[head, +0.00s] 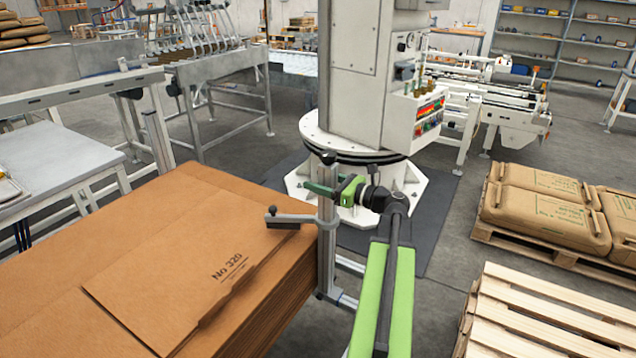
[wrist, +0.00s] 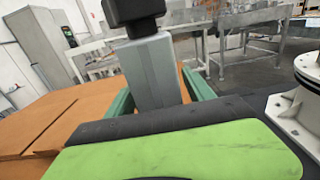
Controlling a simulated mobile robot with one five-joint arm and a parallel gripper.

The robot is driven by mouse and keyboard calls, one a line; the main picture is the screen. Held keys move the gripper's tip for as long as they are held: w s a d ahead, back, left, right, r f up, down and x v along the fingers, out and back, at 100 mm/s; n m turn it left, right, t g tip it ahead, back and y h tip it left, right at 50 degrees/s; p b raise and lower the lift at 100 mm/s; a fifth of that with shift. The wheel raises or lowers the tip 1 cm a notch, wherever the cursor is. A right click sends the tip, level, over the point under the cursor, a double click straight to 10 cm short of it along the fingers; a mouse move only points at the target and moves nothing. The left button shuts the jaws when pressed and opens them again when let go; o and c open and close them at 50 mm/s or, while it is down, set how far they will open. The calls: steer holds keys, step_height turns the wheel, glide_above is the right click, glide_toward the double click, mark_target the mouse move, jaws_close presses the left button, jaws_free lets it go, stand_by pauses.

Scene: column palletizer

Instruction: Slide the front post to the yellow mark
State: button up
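The front post is a grey metal upright (head: 326,245) with a dark cap, at the near right corner of the cardboard stack. My gripper (head: 324,189) is at the post's upper part, with a green finger across it. In the wrist view the capped post (wrist: 155,75) stands between my two green fingers (wrist: 160,92). A thin gap shows between the post and the right finger, so the gripper looks open around it. The left finger's contact is unclear. I see no yellow mark in either view.
A stack of brown cardboard sheets (head: 150,255) lies left of the post, with a grey arm and knob (head: 285,219) over its corner. A white machine column (head: 365,85) stands behind. An empty pallet (head: 545,315) and a pallet of sacks (head: 540,205) are at right.

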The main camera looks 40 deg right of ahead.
jaws_close()
stand_by(0.3)
steer(key=v, duration=1.2)
steer(key=shift+s+f, duration=0.15)
steer(key=shift+s, duration=0.05)
steer(key=shift+c, duration=1.2)
jaws_free()
steer(key=shift+o, duration=1.2)
steer(key=shift+s, duration=0.15)
steer(key=shift+o, duration=0.6)
